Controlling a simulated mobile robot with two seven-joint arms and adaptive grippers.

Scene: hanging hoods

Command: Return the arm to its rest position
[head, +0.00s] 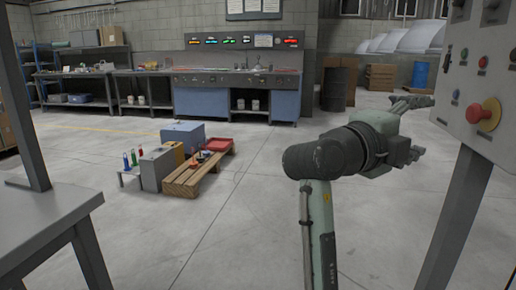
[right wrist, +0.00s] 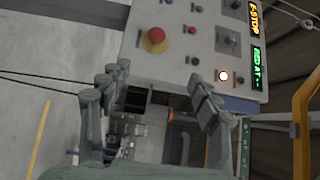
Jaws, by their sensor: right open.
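My right arm rises from the bottom of the head view, bends at a dark elbow and reaches right. My right gripper (head: 427,126) is open, its fingers spread and pointing toward the control panel (head: 470,75). No object shows between the fingers. In the right wrist view my gripper (right wrist: 158,85) shows its fingers apart, with the panel (right wrist: 195,45) beyond them. My left arm and gripper are not in view.
A red button (head: 484,115) on a yellow base stands out from the panel close to my gripper. A grey post (head: 455,220) stands below the panel. A pallet (head: 198,176) with boxes lies left. Open floor (head: 230,240) spreads between.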

